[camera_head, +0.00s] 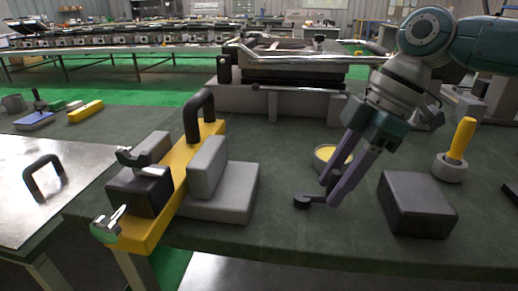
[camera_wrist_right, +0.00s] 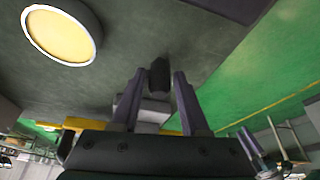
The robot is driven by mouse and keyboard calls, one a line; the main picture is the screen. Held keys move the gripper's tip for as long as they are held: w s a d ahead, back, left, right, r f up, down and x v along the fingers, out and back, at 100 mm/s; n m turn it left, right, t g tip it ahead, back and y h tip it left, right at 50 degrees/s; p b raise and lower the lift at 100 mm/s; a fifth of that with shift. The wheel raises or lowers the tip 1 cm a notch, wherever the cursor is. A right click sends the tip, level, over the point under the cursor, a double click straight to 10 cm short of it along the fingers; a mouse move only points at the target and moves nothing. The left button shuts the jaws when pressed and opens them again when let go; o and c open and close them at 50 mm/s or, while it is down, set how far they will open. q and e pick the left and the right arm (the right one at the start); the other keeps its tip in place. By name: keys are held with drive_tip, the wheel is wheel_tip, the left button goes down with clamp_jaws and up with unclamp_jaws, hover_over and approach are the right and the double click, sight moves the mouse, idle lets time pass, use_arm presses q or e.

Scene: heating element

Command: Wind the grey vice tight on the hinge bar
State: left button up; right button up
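The grey vice (camera_head: 230,192) sits on the green table, its grey jaw block (camera_head: 206,165) against the right side of the yellow hinge bar (camera_head: 150,232). A black arched handle (camera_head: 199,118) stands on the bar. A small black crank-like piece (camera_head: 303,201) lies right of the vice. My right gripper (camera_head: 333,192), with purple fingers, points down beside this piece. In the right wrist view its fingers (camera_wrist_right: 158,85) are apart, with the dark piece (camera_wrist_right: 159,74) seen between their tips; contact is unclear. My left gripper is not in view.
A yellow round dish (camera_head: 331,155) stands behind my right gripper. A dark block (camera_head: 416,205) and a yellow-handled tool (camera_head: 462,138) in a grey holder (camera_head: 449,170) are to its right. A metal plate (camera_head: 60,205) with a black handle lies left.

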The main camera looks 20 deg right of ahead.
clamp_jaws()
idle(0.3)
